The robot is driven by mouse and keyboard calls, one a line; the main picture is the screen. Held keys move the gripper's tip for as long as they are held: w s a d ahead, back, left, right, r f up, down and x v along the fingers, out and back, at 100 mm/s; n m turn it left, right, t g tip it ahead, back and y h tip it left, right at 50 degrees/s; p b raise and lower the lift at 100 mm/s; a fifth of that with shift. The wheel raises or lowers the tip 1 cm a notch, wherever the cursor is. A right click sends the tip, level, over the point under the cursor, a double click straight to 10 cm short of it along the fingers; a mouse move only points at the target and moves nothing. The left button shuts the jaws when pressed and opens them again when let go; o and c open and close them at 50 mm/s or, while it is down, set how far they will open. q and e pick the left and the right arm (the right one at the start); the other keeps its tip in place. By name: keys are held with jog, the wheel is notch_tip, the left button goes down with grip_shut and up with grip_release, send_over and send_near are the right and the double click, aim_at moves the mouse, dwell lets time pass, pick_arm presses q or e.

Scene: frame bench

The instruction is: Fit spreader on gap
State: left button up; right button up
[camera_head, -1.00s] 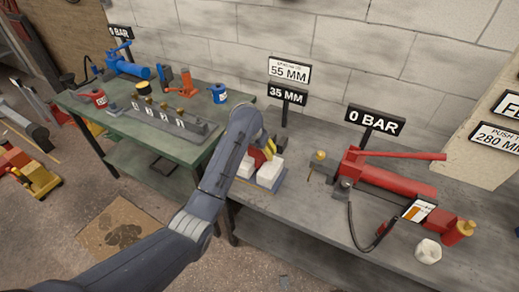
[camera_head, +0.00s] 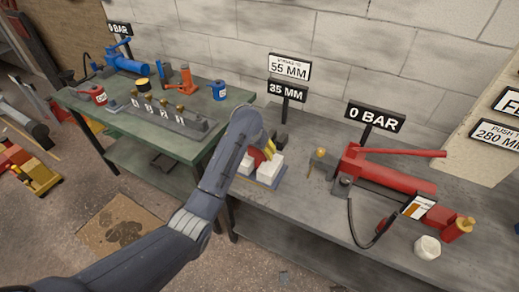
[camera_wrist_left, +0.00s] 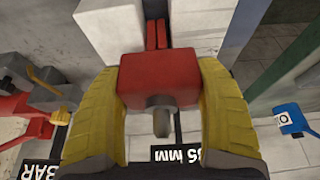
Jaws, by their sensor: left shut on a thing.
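The spreader (camera_wrist_left: 160,78) is a red block with a grey stub and two thin red jaws. My left gripper (camera_wrist_left: 155,88) is shut on it, a yellow finger on each side in the left wrist view. The gap lies between two white blocks, one on the left (camera_wrist_left: 112,30) and one on the right (camera_wrist_left: 203,16) in that view. The jaws point at the gap and seem to reach its mouth; how deep they sit is unclear. In the head view, the gripper (camera_head: 267,143) is over the white blocks (camera_head: 268,169) and partly hides the spreader. My right gripper is not in view.
Signs reading 55 MM (camera_head: 289,67) and 35 MM (camera_head: 287,92) stand behind the blocks. A red pump (camera_head: 385,175) with a black hose and a 0 BAR sign (camera_head: 375,117) are to the right. A green bench (camera_head: 90,100) is at left.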

pick_arm(q)
jog(key=shift+f, duration=0.95)
jog(key=o, duration=1.4)
jog(key=shift+c, duration=0.2)
jog(key=o, duration=0.3)
jog(key=shift+f, duration=0.2)
jog(key=shift+v, duration=6.1)
jog(key=shift+w, duration=0.1)
